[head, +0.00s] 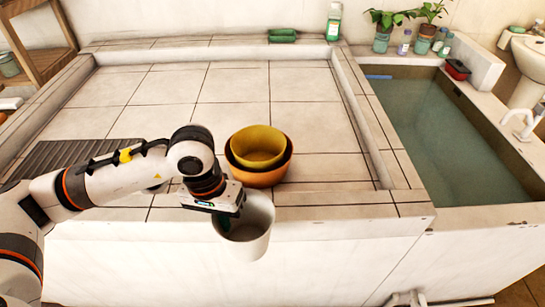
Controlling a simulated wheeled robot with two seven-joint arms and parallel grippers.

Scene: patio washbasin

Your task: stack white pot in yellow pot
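The white pot (246,240) hangs at the front edge of the tiled counter, with its open mouth facing up. My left gripper (222,218) is at the pot's left rim and appears shut on it; the fingertips are partly hidden by the wrist and the pot. The yellow pot (258,143) sits inside a larger orange pot (262,178) on the counter, just behind and slightly right of the white pot. The white pot is apart from the yellow one. My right gripper does not show.
The tiled counter (215,105) is mostly clear behind the pots. A raised ledge separates it from the water-filled basin (440,140) at right. A grooved dark drain panel (60,160) lies left. A green bottle (333,22) and plants stand at the back.

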